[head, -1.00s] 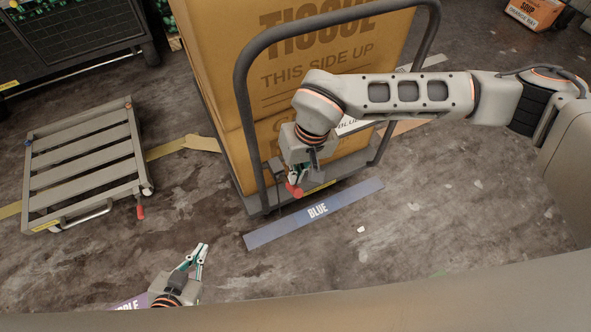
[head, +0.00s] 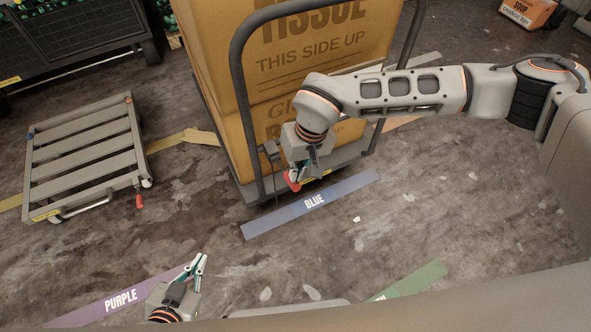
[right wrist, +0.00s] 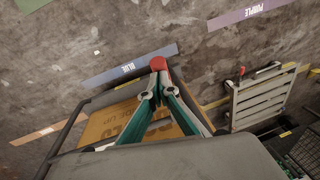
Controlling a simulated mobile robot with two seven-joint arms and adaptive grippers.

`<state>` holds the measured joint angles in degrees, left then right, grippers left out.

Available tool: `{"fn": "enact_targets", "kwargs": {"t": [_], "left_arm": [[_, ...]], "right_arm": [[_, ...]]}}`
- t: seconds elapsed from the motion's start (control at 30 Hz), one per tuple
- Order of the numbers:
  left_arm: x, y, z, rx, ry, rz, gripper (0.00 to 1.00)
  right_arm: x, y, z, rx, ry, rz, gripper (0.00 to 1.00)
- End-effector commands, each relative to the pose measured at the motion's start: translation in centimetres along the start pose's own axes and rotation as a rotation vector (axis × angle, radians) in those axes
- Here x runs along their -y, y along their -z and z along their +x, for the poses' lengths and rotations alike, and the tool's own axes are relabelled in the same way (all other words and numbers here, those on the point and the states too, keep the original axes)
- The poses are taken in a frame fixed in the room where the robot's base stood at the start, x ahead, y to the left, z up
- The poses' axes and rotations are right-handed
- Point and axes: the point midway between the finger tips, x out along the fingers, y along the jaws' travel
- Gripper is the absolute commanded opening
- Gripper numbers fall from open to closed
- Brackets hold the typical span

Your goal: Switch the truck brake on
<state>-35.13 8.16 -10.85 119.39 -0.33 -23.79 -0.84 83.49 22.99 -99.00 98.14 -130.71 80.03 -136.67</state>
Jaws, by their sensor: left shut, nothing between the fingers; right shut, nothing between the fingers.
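The truck is a grey platform cart with a hoop handle (head: 238,95), loaded with large tissue boxes (head: 310,60). Its red brake knob (head: 292,181) is low at the near edge of the deck, by the handle's left post. My right gripper (head: 296,173) is shut and points down at the knob. In the right wrist view its fingertips (right wrist: 158,72) meet right at the red knob (right wrist: 158,63), seemingly touching it; nothing is gripped. The lever below the knob is mostly hidden. My left gripper (head: 200,258) is shut and empty, low in the head view, away from the truck.
An empty slatted cart (head: 85,155) with its own red knob (head: 139,202) stands at the left. Floor strips are marked blue (head: 345,189) and purple (head: 150,287); a green one (head: 415,280) shows. A black crate rack (head: 75,45) is behind. The floor between is clear.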

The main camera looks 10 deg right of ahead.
Motion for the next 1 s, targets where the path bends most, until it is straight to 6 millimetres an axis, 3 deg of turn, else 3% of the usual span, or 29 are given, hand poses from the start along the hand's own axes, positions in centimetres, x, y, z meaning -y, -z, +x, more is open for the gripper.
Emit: {"fn": "enact_targets", "kwargs": {"t": [0.5,1.0], "left_arm": [[0.2,0.2,0.1,-0.001,0.003,0.003,0.0],[0.2,0.0,0.1,0.002,0.003,0.002,0.0]], "right_arm": [[-1.1,-2.7,5.4,0.001,-0.001,-0.001,0.0],[-1.5,-3.1,7.3,0.0,0.0,0.0,0.0]]}}
